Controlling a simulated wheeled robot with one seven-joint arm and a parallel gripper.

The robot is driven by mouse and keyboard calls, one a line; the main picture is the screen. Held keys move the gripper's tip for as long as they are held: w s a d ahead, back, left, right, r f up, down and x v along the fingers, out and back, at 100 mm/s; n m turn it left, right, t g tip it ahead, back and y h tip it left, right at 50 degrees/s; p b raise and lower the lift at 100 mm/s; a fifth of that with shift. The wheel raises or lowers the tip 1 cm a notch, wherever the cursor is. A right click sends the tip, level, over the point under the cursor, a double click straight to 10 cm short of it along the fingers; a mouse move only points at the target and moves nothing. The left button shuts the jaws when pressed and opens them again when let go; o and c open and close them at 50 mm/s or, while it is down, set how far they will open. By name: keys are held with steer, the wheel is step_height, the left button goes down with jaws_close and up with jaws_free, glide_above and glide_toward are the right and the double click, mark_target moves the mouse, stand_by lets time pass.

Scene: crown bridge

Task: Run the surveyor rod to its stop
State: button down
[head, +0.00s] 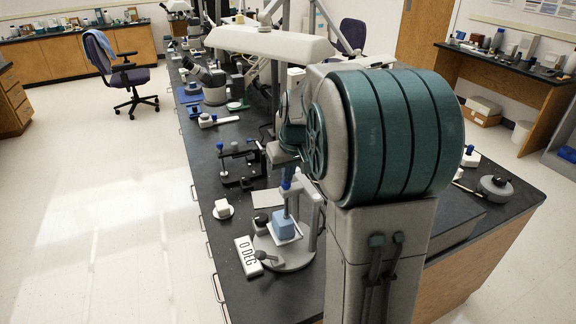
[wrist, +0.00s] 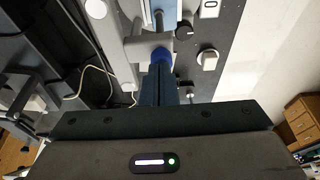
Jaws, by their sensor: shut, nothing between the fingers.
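The dental surveyor stands on the bench in the head view, with a round grey base (head: 292,262) and a grey post (head: 314,215). Its vertical rod (head: 288,205) has a blue knob (head: 287,183) at its top and stands above a light-blue block (head: 284,229) on a small white table. In the wrist view the blue knob (wrist: 162,55) appears at the fingertips, beside the grey surveyor arm (wrist: 130,52). My gripper (wrist: 160,75) is shut and empty, close to the knob; I cannot tell whether they touch. My arm hides part of the surveyor in the head view.
A white block on a round foot (head: 223,209) and a black stand (head: 240,165) are nearby on the bench. A flat pale sheet (head: 267,198) lies behind the surveyor.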

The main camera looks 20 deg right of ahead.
steer(key=shift+r, duration=0.15)
step_height(320, 180, up, 4)
steer(key=p, duration=0.3)
steer(key=shift+r, duration=0.25)
steer(key=v, duration=0.9)
steer(key=s+a+f, duration=0.5)
steer(key=s+f, duration=0.1)
steer(key=s, duration=0.4)
steer(key=s+a+f, duration=0.5)
steer(key=s+a, duration=0.1)
steer(key=s, duration=0.4)
steer(key=shift+s+f+b, duration=0.25)
steer(key=shift+f+b, duration=0.1)
steer(key=shift+b, duration=0.1)
steer(key=shift+d, duration=0.1)
